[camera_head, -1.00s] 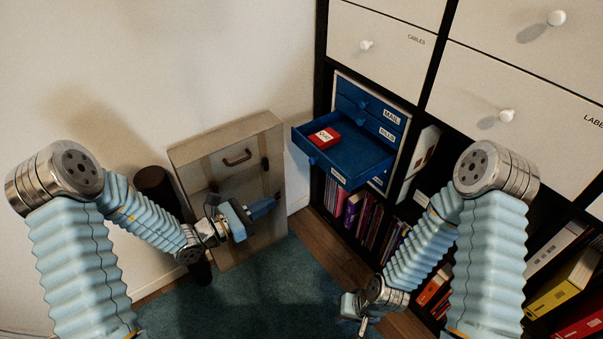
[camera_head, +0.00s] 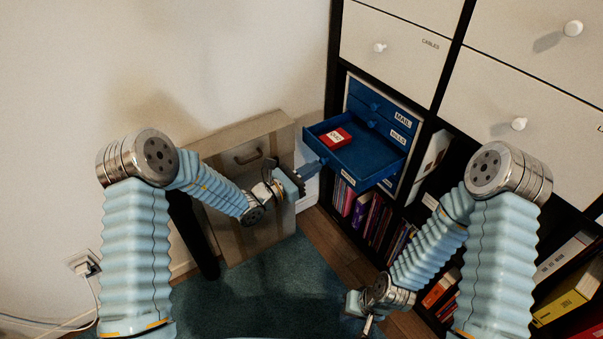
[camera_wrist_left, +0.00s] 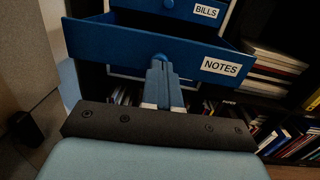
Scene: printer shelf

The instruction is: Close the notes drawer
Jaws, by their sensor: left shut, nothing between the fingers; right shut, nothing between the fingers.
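The blue notes drawer (camera_head: 366,158) stands pulled out of a small blue drawer unit in the shelf, with a red box (camera_head: 336,138) lying inside. In the left wrist view its front bears the NOTES label (camera_wrist_left: 221,67) and a round blue knob (camera_wrist_left: 160,58). My left gripper (camera_head: 318,164) is shut and empty, its tips at the drawer front by the knob. In the left wrist view the fingertips (camera_wrist_left: 161,68) are just below the knob; I cannot tell whether they touch. My right gripper (camera_head: 367,326) is low at the bottom of the head view, away from the drawer.
The mail drawer (camera_head: 374,104) and bills drawer (camera_head: 380,128) above are shut. A beige case (camera_head: 247,200) leans on the wall behind my left arm. Books (camera_head: 367,215) fill the shelf below. White drawers (camera_head: 395,45) are above. A teal rug (camera_head: 285,285) covers the floor.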

